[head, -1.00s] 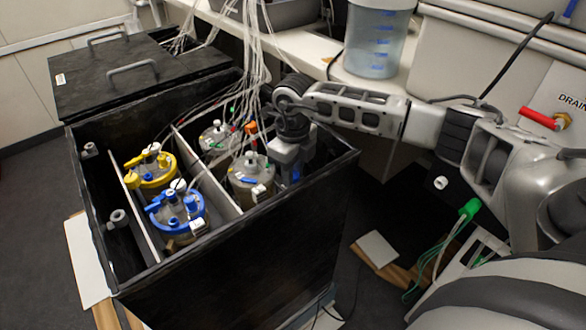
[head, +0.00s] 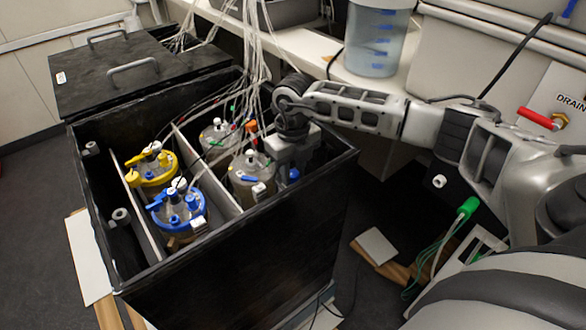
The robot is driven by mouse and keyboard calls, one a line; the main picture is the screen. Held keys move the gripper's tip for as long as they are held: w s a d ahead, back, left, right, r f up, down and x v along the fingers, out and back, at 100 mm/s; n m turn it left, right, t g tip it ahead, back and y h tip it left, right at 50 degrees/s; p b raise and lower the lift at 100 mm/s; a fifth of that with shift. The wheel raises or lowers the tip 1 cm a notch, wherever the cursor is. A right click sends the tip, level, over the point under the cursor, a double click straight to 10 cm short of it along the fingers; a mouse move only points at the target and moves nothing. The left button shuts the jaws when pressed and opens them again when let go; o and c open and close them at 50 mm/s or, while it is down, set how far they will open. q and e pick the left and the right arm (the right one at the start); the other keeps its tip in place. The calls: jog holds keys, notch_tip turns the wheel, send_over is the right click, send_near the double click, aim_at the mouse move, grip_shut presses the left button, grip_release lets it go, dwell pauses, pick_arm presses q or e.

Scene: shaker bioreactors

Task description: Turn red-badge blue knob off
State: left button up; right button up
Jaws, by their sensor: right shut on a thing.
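My right gripper (head: 287,171) points down into the right rear of the open black box and is shut. A small bit of blue knob (head: 294,174) shows at its fingertips; the rest is hidden by the gripper. I cannot make out a red badge there. A grey-lidded vessel (head: 249,167) stands just left of the gripper, with an orange cap on its tubing. My left gripper is not in view.
The black box (head: 235,250) also holds a yellow-ringed vessel (head: 152,166), a blue-ringed vessel (head: 177,208) and another grey-lidded vessel (head: 217,135). White tubes hang down close to my gripper. A clear bucket (head: 374,40) stands on the shelf behind.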

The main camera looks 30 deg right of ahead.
aim_at(293, 173)
jog(key=shift+w+r, duration=0.1)
jog(key=o, duration=1)
notch_tip(293, 173, up, 16)
jog(key=shift+f, duration=0.1)
